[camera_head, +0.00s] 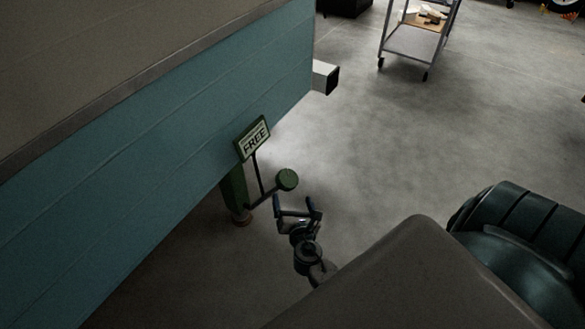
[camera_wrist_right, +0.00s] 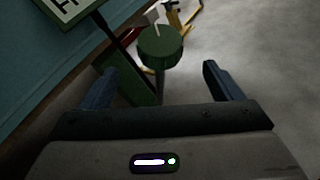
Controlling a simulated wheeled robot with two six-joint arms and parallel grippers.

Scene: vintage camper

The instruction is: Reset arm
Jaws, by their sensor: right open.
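My right gripper (camera_head: 297,205) is open and empty in the head view, in front of the teal camper side. Its two fingers also show spread apart in the right wrist view (camera_wrist_right: 162,88). A green round-topped part (camera_head: 287,180) lies just beyond the fingertips. In the right wrist view the green round part (camera_wrist_right: 160,46) appears between and beyond the fingers, apart from them. My left gripper is in neither view.
The teal camper wall (camera_head: 150,150) fills the left side. A "FREE" sign (camera_head: 253,140) on a dark post stands close to the wall, beside a green leg (camera_head: 235,190). A metal cart (camera_head: 415,40) stands far back. A dark rounded object (camera_head: 520,245) is at the right. Grey floor (camera_head: 400,140) is open in the middle.

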